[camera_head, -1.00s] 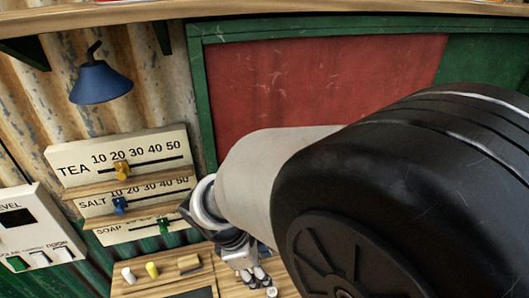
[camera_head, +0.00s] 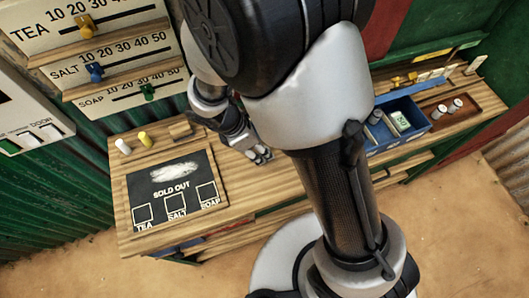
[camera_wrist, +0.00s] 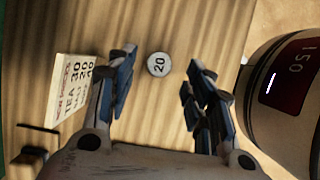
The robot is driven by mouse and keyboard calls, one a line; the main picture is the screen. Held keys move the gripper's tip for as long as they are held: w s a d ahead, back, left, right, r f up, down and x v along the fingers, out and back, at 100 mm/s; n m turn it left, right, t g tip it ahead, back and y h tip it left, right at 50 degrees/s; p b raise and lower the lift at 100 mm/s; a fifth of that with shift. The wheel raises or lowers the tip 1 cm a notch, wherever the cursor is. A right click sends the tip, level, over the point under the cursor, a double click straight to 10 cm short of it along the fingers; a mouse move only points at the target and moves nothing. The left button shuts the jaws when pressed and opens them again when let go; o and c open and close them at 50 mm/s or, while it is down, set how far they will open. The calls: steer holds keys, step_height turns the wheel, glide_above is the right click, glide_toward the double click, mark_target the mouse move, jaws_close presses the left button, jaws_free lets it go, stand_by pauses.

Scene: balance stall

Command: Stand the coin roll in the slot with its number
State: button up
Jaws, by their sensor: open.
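A coin roll (camera_wrist: 158,65) stands on the wooden counter, its pale round top marked 20 facing up in the wrist view. My gripper (camera_wrist: 160,75) is open above it, with one blue-padded finger on each side and visible gaps between; neither appears to touch the roll. In the head view my gripper (camera_head: 259,155) is low over the counter, right of the chalkboard, and the roll is hard to make out there. A blue box (camera_head: 416,128) with compartments and a 50 label stands to the right, partly behind my arm. No slot marked 20 is legible.
A wooden tray (camera_head: 473,119) holds two pale rolls. The chalkboard (camera_head: 215,198) lies on the counter's left, with a white piece (camera_head: 123,146) and a yellow piece (camera_head: 145,139) behind it. In the wrist view, a price card (camera_wrist: 70,92) is left and a cream rounded body (camera_wrist: 268,110) close right.

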steer(key=b+x, duration=0.3)
steer(key=x, duration=0.2)
steer(key=shift+a+f, duration=0.1)
steer(key=shift+f, duration=0.15)
steer(key=shift+r, duration=0.1)
steer(key=shift+c, duration=0.6)
jaws_close()
